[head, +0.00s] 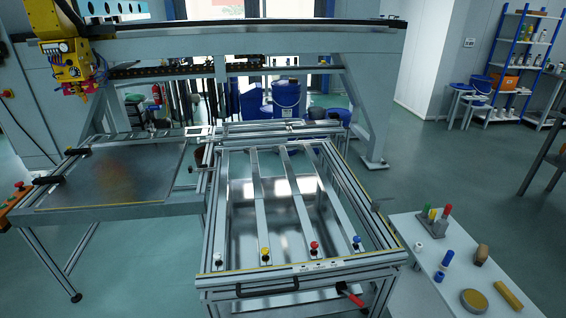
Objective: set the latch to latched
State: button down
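The panel fixture (214,262) is a metal frame in the middle of the head view, with several slats running front to back across it. A lever with a red grip (352,297), which looks like the latch, sits at the right of its front side. The grip slants down to the right. From this distance I cannot tell whether it is latched. A black bar handle (267,287) is to its left on the same front side. My gripper is not in view.
White, yellow (265,253), red (314,247) and blue knobs line the fixture's front. A white table (440,268) with small parts stands close on the right. A flat work table (118,172) and a yellow machine head (72,62) are on the left. Open floor lies at right.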

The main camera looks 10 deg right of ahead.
aim_at(356, 301)
jog(key=i+l, duration=0.65)
jog(key=l, duration=0.1)
